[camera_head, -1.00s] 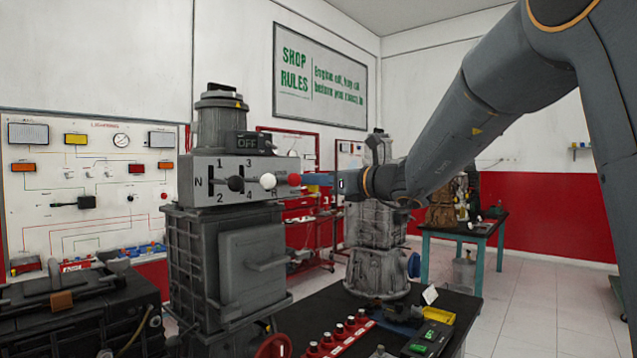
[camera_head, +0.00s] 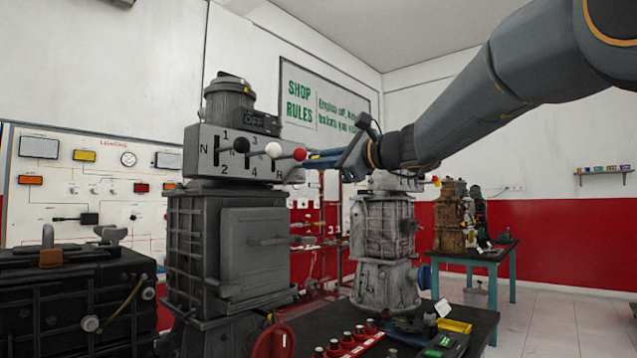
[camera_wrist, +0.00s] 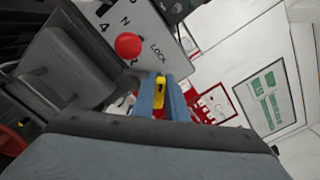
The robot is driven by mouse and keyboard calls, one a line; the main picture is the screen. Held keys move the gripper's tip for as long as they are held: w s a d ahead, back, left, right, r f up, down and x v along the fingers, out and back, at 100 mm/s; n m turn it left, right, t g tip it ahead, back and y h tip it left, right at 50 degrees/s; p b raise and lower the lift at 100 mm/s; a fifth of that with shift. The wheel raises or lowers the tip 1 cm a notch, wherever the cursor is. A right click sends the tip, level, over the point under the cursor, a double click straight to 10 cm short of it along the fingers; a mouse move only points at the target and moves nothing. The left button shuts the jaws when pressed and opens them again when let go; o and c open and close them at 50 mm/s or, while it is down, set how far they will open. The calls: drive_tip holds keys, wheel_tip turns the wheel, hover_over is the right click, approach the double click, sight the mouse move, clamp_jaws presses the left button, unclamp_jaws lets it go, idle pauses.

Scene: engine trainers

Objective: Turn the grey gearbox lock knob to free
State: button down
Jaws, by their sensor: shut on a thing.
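The grey gearbox (camera_head: 235,245) stands upright left of centre in the head view. Its shift plate (camera_head: 205,152) bears black, white and red (camera_head: 299,154) ball knobs. My gripper (camera_head: 318,160) is at the plate's right end, beside the red ball. In the wrist view, my blue fingers (camera_wrist: 158,98) are shut on a narrow yellow piece (camera_wrist: 160,88), which looks like the lock knob. The knob's base and exact angle are hidden.
A paler gearbox (camera_head: 383,240) stands behind to the right. The black bench (camera_head: 330,312) holds red-capped items and a green-lit device. A dark engine block (camera_head: 75,290) is at left. A lighting board (camera_head: 90,180) hangs behind. The floor at right is clear.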

drive_tip(key=n+b, duration=0.2)
drive_tip(key=b, duration=0.2)
drive_tip(key=f+n+b, duration=0.1)
drive_tip(key=n+b, duration=0.2)
drive_tip(key=b, duration=0.1)
drive_tip(key=shift+a, duration=0.1)
drive_tip(key=n+b, duration=0.3)
drive_tip(key=b, duration=0.1)
drive_tip(key=shift+s+n+b, duration=0.1)
drive_tip(key=shift+n+b, duration=0.2)
drive_tip(key=shift+b, duration=0.05)
drive_tip(key=shift+n+b, duration=0.3)
drive_tip(key=c, duration=1.8)
unclamp_jaws()
drive_tip(key=shift+o, duration=0.2)
drive_tip(key=shift+r, duration=0.1)
drive_tip(key=v, duration=0.7)
drive_tip(key=shift+s+d, duration=0.25)
drive_tip(key=shift+d, duration=0.1)
